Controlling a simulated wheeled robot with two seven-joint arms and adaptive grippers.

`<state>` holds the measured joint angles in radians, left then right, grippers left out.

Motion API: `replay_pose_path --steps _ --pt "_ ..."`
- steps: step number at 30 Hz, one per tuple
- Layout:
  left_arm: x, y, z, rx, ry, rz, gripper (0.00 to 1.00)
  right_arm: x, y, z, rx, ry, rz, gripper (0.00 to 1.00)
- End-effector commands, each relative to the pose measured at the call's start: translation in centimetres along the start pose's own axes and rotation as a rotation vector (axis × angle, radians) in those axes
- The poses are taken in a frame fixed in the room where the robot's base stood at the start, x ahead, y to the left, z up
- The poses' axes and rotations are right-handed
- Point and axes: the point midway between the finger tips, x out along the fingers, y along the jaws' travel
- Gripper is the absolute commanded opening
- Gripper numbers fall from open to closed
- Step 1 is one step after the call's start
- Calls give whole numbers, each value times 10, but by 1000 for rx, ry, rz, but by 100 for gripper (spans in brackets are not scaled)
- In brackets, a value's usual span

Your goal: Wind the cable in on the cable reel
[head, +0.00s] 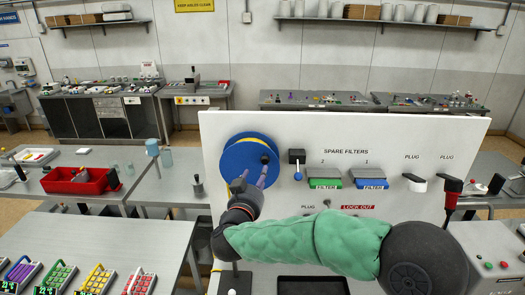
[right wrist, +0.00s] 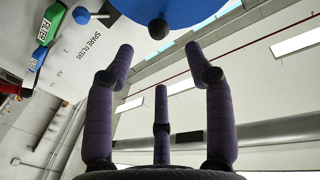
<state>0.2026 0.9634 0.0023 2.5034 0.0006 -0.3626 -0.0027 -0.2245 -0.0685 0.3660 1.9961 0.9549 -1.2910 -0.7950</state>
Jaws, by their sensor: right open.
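The cable reel (head: 238,160) is a blue disc with a yellow rim, mounted upright at the left of the white panel. Its black crank knob (head: 265,158) sticks out right of the disc's middle. Yellow cable (head: 214,272) shows below the reel at the panel's left edge. My right gripper (head: 251,180) is open and empty just below the knob, its fingers pointing up. In the right wrist view the knob (right wrist: 158,29) stands ahead of the open fingers (right wrist: 164,65), between their lines and apart from them. My left gripper is not in view.
The white panel (head: 420,135) also carries a black lever, a green filter (head: 324,184), a blue filter (head: 371,184) and plugs (head: 415,182). A red bin (head: 80,181) stands on the left table. My right arm covers the panel's lower part.

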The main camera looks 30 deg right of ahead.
Motion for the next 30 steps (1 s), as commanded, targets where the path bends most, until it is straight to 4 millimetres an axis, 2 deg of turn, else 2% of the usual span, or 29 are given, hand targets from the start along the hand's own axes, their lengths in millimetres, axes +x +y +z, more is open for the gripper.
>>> replay_pose_path --steps 5,18,24,30 --pt "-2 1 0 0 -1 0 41 13 1 1 -10 -2 1 54" --pt "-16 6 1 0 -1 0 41 86 1 0 -7 -2 2 54" --pt "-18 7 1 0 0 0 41 104 1 1 -6 -2 1 54" --pt "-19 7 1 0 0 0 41 108 0 1 -5 -2 -1 54"
